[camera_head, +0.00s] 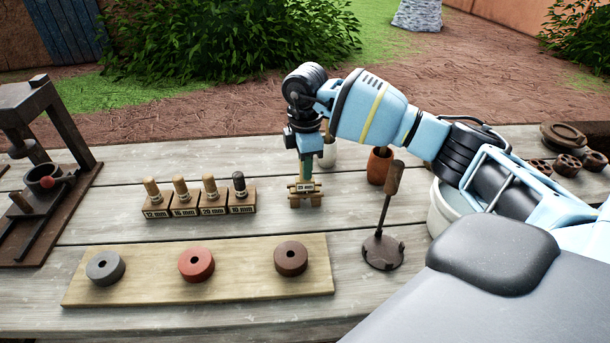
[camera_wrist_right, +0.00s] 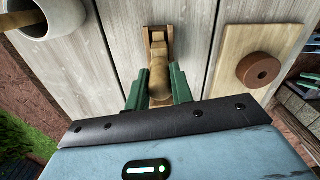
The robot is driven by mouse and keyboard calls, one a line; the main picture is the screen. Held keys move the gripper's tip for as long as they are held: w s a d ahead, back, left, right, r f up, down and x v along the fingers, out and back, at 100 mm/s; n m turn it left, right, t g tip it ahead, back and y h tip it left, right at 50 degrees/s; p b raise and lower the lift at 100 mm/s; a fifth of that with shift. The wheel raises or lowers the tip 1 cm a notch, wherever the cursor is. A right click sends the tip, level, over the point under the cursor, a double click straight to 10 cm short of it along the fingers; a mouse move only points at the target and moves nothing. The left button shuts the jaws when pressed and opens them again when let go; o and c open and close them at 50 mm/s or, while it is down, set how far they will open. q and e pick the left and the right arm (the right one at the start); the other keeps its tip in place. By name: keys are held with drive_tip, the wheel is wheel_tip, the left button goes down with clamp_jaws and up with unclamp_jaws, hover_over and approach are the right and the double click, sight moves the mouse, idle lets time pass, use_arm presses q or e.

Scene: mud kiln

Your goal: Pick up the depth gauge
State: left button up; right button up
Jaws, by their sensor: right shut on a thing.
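In the right wrist view, the green fingers of my right gripper (camera_wrist_right: 158,92) are shut on the gauge's rounded tan handle (camera_wrist_right: 159,72). The gauge's wooden body (camera_wrist_right: 158,38) shows beyond the handle. I cannot tell if its feet touch the boards. My left gripper is not in view.
Labelled wooden blocks with pegs (camera_head: 198,200) stand to the left. A pale board (camera_head: 240,282) with grey, red and brown rings lies in front. A dark tool on a round base (camera_head: 383,252) stands to the right. A terracotta cup (camera_head: 378,168) and pale cup (camera_head: 328,157) are behind.

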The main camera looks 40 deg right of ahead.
drive_tip(key=shift+r, duration=0.1)
wheel_tip(320, 180, up, 10)
drive_tip(key=shift+f, duration=0.1)
idle(0.3)
